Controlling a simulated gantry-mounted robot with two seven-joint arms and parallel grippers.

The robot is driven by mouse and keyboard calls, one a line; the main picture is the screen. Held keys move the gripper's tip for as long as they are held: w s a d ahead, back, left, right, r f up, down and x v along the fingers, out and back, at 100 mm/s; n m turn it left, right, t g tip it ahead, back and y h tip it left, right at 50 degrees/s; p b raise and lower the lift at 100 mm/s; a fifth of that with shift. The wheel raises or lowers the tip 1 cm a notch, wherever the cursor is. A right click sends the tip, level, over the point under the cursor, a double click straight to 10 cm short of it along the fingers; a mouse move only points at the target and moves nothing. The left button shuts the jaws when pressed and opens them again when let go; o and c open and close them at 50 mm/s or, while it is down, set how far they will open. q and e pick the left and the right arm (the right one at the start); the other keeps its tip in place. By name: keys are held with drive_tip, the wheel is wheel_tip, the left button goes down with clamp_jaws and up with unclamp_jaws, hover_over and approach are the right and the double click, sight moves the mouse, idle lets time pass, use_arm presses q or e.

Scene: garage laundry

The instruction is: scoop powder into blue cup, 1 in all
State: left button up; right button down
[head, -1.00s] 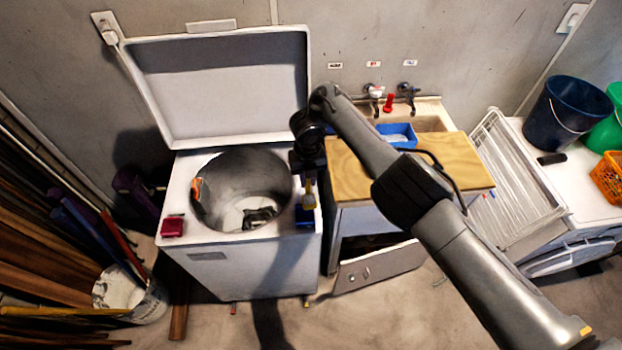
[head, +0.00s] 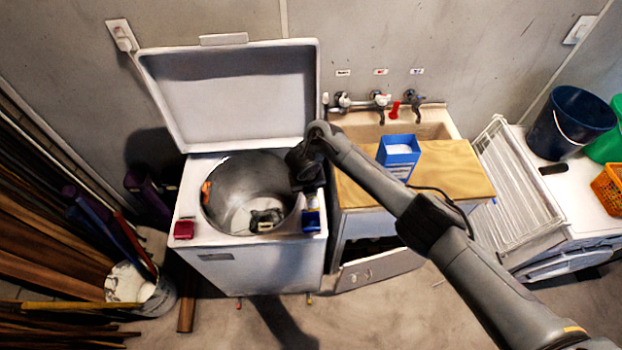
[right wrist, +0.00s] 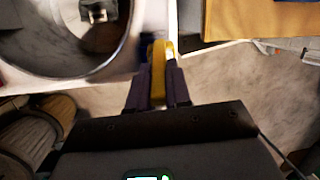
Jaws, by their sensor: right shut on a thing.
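My right gripper (head: 309,186) is over the right front edge of the top-loading washer (head: 250,270). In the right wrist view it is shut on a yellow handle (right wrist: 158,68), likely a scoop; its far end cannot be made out. The blue cup (head: 311,221) stands on the washer's front right corner, just below the gripper in the head view. Whether the scoop touches it I cannot tell. A blue open-topped box with pale contents (head: 399,158), likely the powder, stands on the wooden board (head: 450,172) right of the washer. My left gripper is not in view.
The washer's lid (head: 235,95) is up and its drum (head: 225,190) is open, with a dark object (head: 265,219) inside. A red cup (head: 183,230) stands on its front left corner. A sink (head: 440,122) lies behind the board; a wire rack (head: 515,185) is to the right.

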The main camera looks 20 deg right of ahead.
drive_tip(key=s+a+f+t+h+b, duration=0.6)
drive_tip(key=s+f+t+h+b, duration=0.1)
drive_tip(key=t+b, duration=0.3)
drive_tip(key=shift+f+t+h+b, duration=0.2)
drive_tip(key=shift+t+h+b, duration=0.1)
drive_tip(key=shift+h, duration=0.6)
drive_tip(key=shift+f, duration=0.1)
idle(0.4)
idle(0.8)
